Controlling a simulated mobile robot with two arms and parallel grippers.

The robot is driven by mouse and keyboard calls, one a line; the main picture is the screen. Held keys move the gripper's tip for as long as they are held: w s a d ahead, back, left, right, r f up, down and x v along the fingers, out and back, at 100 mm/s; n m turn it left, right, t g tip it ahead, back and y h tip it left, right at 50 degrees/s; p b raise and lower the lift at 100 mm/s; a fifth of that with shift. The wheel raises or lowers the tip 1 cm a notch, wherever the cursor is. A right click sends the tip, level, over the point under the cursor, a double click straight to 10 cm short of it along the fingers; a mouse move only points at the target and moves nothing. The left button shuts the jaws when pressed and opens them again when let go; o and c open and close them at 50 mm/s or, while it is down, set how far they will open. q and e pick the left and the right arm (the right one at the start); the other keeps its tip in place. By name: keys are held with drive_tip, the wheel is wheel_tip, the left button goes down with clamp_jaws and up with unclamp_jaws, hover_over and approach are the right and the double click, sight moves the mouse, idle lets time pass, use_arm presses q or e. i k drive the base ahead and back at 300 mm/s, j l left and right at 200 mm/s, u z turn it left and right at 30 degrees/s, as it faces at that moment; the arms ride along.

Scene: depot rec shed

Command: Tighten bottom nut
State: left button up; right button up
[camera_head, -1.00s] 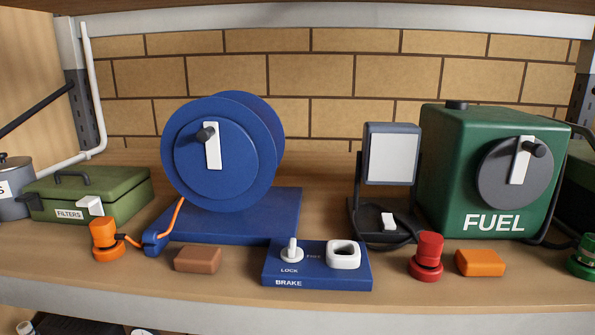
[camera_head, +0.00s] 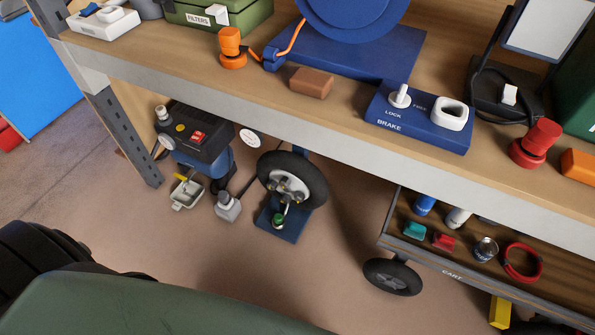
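A small black wheel (camera_head: 311,171) with a silver hub (camera_head: 283,186) stands on the floor under the shelf, at a blue base plate (camera_head: 292,232). Several small nut-like fittings show on the hub, but they are too small to tell which is the bottom nut or how tight it is. A green-topped part (camera_head: 279,220) sits just below the hub, in front of the blue plate. Neither of my grippers is in view.
The shelf edge (camera_head: 220,97) overhangs the wheel. Left of it stands a black and blue machine (camera_head: 199,135) with a grey pedal-like block (camera_head: 228,207). A wheeled cart (camera_head: 452,275) holding small items stands right. A dark green surface (camera_head: 150,305) fills the lower left.

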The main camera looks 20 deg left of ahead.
sight(285, 198)
drive_tip(key=u, duration=0.85)
